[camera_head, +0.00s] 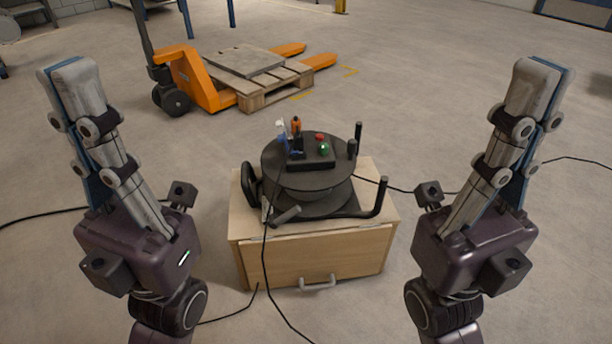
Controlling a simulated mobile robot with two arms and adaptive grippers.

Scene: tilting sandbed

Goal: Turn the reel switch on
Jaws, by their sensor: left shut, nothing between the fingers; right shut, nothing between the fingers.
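A black cable reel (308,185) lies on a wooden cabinet (315,252) straight ahead. On its top sit a red button (319,137), a green button (324,149) and small blue and orange parts (296,125). I cannot tell which part is the switch or how it is set. My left gripper (68,68) is shut and empty, raised upright left of the cabinet. My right gripper (543,68) is shut and empty, raised upright right of the cabinet. Both are well apart from the reel.
The reel's black frame has upright bars (379,197) on its right side. Black cables (266,262) run over the cabinet's front and across the floor. An orange pallet jack (196,80) with a wooden pallet (265,92) stands behind. The floor around the cabinet is mostly clear.

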